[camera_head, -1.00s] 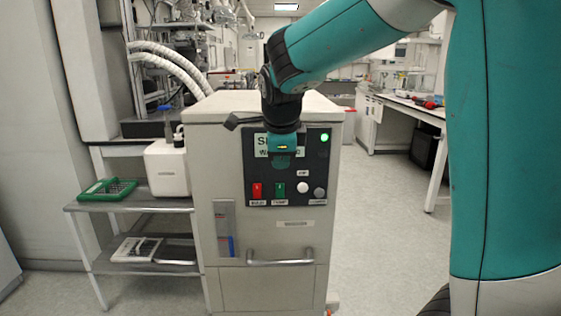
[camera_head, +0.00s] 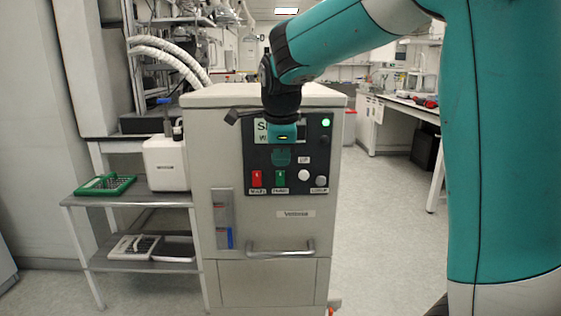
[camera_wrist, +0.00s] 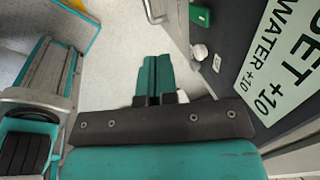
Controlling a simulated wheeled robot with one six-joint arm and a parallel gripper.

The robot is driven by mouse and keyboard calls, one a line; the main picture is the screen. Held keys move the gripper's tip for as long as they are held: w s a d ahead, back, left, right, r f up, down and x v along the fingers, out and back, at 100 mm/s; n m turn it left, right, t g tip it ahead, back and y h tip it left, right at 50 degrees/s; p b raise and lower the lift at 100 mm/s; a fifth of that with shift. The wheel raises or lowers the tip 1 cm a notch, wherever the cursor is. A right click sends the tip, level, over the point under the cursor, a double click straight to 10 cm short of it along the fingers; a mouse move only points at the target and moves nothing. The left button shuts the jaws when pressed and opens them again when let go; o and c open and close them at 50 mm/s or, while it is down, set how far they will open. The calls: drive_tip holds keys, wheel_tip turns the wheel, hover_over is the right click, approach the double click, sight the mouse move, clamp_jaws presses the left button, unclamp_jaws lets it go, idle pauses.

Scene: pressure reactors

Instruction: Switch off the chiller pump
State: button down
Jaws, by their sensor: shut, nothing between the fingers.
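The chiller is a pale box-shaped cabinet (camera_head: 300,232) with a dark control panel (camera_head: 310,150) on its front. Along the panel's lower edge are a red rocker switch (camera_head: 256,178), a green rocker switch (camera_head: 280,178), a white round button (camera_head: 303,175) and a grey round knob (camera_head: 320,180). The labels under them are too small to read. A green lamp (camera_head: 326,122) glows at upper right. My gripper (camera_head: 282,158) is shut and empty, in front of the panel just above the green switch. The wrist view shows its closed fingers (camera_wrist: 155,75), the green switch (camera_wrist: 201,16) and the white button (camera_wrist: 199,52).
A horizontal handle (camera_head: 280,250) sticks out below the panel. A shelf (camera_head: 130,198) at left holds a green tray (camera_head: 105,185) and a white container (camera_head: 166,165). A bench (camera_head: 410,107) stands at far right. Floor right of the cabinet is clear.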

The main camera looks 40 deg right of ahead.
sight(280, 178)
drive_tip(key=w+d+f, duration=0.1)
drive_tip(key=f, duration=0.1)
drive_tip(key=w+d+f, duration=0.1)
drive_tip(key=w+f, duration=0.1)
drive_tip(key=f, duration=0.1)
drive_tip(key=w+d+f, duration=0.1)
drive_tip(key=f, duration=0.2)
drive_tip(key=shift+w+f+b, duration=0.1)
drive_tip(key=shift+w+b, duration=0.1)
drive_tip(key=shift+b, duration=0.2)
drive_tip(key=shift+w+d, duration=0.3)
drive_tip(key=shift+w, duration=0.1)
drive_tip(key=shift+f, duration=0.1)
